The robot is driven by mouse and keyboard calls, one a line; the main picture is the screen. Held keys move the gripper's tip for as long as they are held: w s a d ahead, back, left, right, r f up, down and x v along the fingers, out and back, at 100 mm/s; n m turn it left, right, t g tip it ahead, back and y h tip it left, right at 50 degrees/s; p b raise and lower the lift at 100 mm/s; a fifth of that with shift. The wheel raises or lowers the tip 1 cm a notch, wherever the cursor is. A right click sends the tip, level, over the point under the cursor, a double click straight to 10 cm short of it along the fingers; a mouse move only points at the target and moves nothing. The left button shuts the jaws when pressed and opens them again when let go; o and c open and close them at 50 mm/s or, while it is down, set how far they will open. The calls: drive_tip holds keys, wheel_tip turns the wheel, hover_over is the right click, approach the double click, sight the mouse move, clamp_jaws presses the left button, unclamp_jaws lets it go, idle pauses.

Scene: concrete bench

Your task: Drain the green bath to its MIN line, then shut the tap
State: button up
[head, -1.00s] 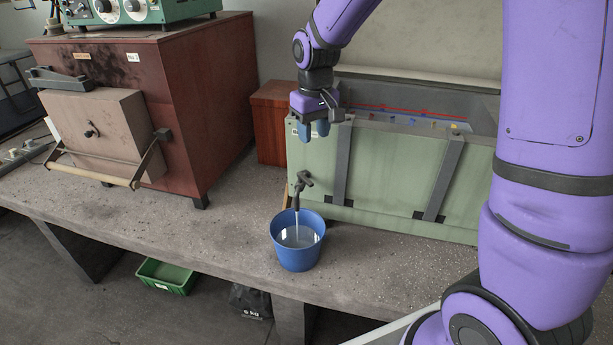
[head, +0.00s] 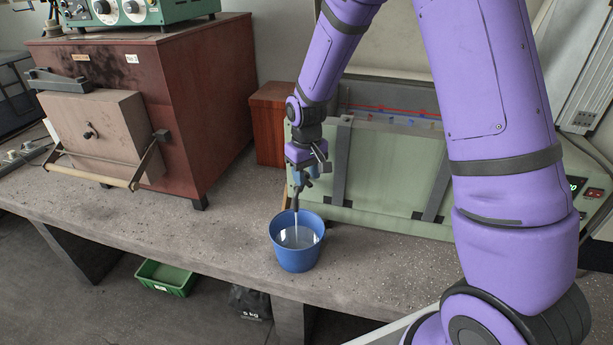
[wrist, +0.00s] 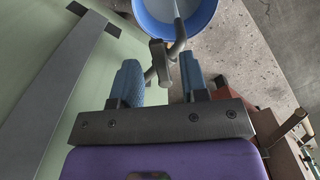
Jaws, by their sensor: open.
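The green bath (head: 385,180) stands on the bench with dark straps down its front. A red line and a blue line show on its inner back wall; which is MIN I cannot read. The tap (wrist: 161,62) sticks out of the bath's front, and water runs from it into the blue bucket (head: 297,256), which holds some water. The bucket's rim shows in the wrist view (wrist: 150,27). My gripper (wrist: 166,78) is open, its blue fingers on either side of the tap handle. Whether they touch it I cannot tell. In the head view my gripper partly hides the tap.
The bucket is near the bench's front edge (head: 215,263). A green crate (head: 166,276) lies under the bench. Bare bench lies left of the bucket.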

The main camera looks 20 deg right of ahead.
drive_tip(key=shift+f, duration=0.45)
clamp_jaws()
drive_tip(key=shift+w+d+n, duration=0.25)
drive_tip(key=shift+d+n, duration=0.1)
drive_tip(key=shift+n, duration=1)
drive_tip(key=shift+w+d+n, duration=0.2)
drive_tip(key=shift+d+n, duration=0.1)
drive_tip(key=shift+n, duration=1.1)
drive_tip(key=shift+w+d+n, duration=0.25)
drive_tip(key=shift+d+n, duration=0.1)
drive_tip(key=shift+n, duration=1)
